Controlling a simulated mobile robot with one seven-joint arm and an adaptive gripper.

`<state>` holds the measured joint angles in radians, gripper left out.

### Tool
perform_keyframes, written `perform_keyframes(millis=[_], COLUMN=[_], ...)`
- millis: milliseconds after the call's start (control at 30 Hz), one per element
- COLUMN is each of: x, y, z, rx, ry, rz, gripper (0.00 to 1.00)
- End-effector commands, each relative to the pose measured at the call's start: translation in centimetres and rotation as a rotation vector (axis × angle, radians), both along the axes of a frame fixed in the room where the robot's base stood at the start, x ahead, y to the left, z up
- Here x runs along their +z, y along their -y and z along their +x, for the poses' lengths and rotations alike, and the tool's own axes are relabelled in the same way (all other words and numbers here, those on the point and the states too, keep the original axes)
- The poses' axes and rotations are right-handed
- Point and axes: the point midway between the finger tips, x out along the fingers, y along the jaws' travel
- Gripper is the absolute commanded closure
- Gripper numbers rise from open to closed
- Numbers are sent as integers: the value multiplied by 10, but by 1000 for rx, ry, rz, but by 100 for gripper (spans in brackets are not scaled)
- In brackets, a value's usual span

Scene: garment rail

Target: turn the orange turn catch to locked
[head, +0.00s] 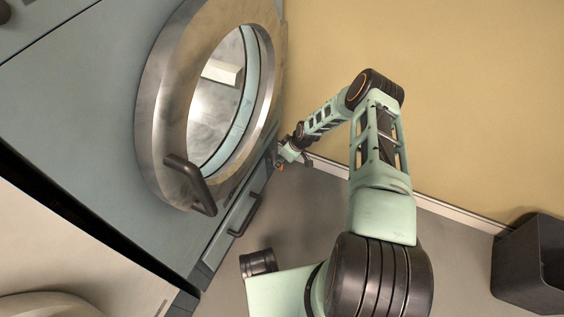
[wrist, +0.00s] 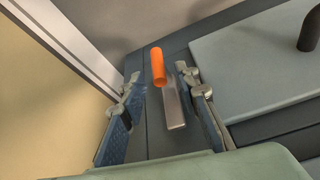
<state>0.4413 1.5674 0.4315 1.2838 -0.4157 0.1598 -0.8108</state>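The orange turn catch (wrist: 158,66) is a short rounded orange lever in the wrist view, near a flat pale metal strip (wrist: 174,107) on the grey panel. My gripper (wrist: 158,82) is open, with one finger to the left and one to the right of the catch. Gaps show on both sides, and neither finger visibly touches it. In the head view my gripper (head: 291,156) is at the lower right edge of the machine, and only a small orange bit of the catch (head: 281,166) shows below it.
A machine with a round metal-rimmed door (head: 161,115) and a dark handle (head: 190,184) stands left of my arm. A drawer with a dark handle (head: 246,215) is below the door. The tan wall (head: 470,90) is close on the right. A dark bin (head: 525,265) stands at lower right.

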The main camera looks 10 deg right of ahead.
Motion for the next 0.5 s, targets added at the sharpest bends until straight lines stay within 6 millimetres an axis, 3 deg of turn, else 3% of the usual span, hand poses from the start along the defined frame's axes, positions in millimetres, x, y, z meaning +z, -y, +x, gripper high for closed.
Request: perform_keyframes(millis=[233,500], x=[0,0], y=[0,0], z=[0,0], rx=[0,0], ry=[0,0], rz=[0,0], gripper=[71,100])
